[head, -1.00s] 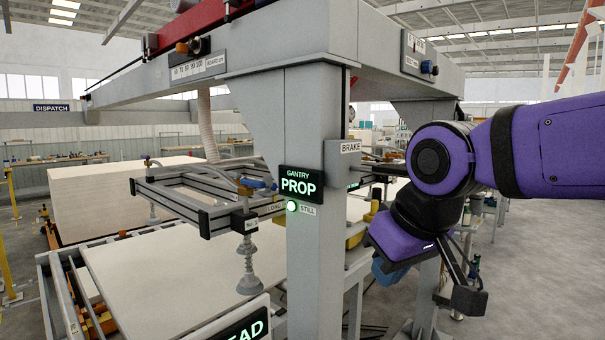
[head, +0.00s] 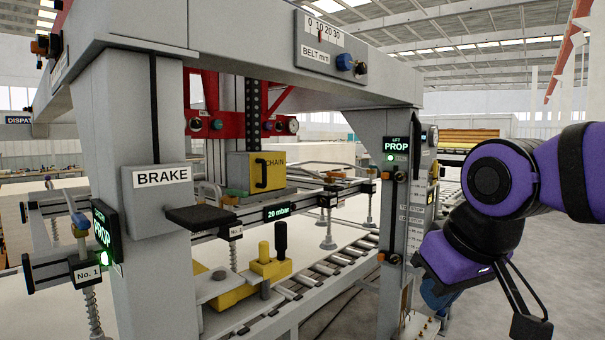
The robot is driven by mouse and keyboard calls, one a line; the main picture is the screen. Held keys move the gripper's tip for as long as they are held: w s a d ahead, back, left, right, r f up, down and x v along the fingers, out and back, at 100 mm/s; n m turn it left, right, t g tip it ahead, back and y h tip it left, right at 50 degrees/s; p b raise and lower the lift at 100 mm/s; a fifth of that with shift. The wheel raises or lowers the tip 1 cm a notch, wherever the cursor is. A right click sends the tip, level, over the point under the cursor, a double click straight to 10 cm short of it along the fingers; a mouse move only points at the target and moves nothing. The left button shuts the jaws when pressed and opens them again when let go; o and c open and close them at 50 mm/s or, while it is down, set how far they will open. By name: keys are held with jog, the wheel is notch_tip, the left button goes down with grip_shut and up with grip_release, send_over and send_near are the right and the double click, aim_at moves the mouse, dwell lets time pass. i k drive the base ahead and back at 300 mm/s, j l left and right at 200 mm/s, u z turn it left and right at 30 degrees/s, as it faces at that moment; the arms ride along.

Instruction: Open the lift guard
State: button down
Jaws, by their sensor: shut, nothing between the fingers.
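A yellow box-shaped cover (head: 283,171) marked CHAIN, with a black handle (head: 261,174) on its face, sits under the red lift frame, behind the front beam. I take it to be the lift guard. It looks closed against the black chain column (head: 252,108). My gripper (head: 440,299) is at the lower right, well to the right of the cover and nearer to me. It is shut and empty. Its fingertips are hard to make out.
A grey post with a BRAKE box (head: 157,200) and black lever (head: 201,217) stands at left front. A second post with a LIFT PROP sign (head: 397,145) stands between the cover and my arm. A roller conveyor (head: 325,270) runs below. Open floor shows at lower right.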

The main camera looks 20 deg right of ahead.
aim_at(273, 172)
jog(key=l+u, duration=0.1)
jog(key=l, duration=1.6)
jog(key=i+l, duration=0.2)
jog(key=i+l+u, duration=0.1)
jog(key=i+l, duration=0.15)
jog(key=l, duration=0.2)
jog(key=i+l+u, duration=0.1)
jog(key=i+u, duration=0.15)
jog(key=i, duration=1)
